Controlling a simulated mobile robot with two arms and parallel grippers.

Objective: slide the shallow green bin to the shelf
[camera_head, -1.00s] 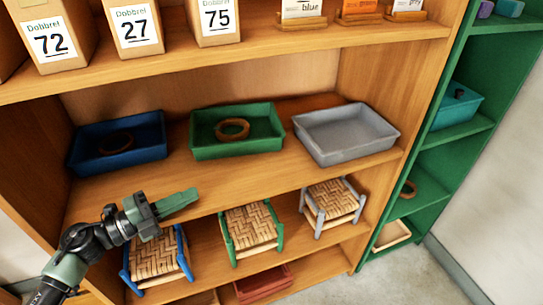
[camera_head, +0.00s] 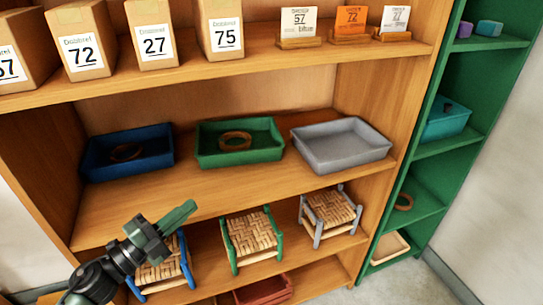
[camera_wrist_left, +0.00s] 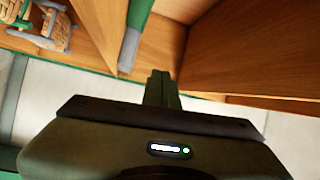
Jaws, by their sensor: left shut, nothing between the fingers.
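The shallow green bin (camera_head: 240,157) sits on the wooden middle shelf (camera_head: 215,193), between a blue bin (camera_head: 127,166) and a grey bin (camera_head: 340,158). A brown ring (camera_head: 235,141) lies in the green bin. My left gripper (camera_head: 190,208) is shut and empty. In the head view it appears below and left of the green bin, in front of the shelf's front edge and apart from the bin. Its shut fingers also show in the left wrist view (camera_wrist_left: 161,90); no bin shows there. My right gripper is not in view.
Woven stools (camera_head: 253,235) stand on the shelf below, with a red bin (camera_head: 263,291) under them. Numbered boxes (camera_head: 154,38) and cards fill the shelf above. A green shelf unit (camera_head: 445,150) at the right holds a teal bin (camera_head: 446,122).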

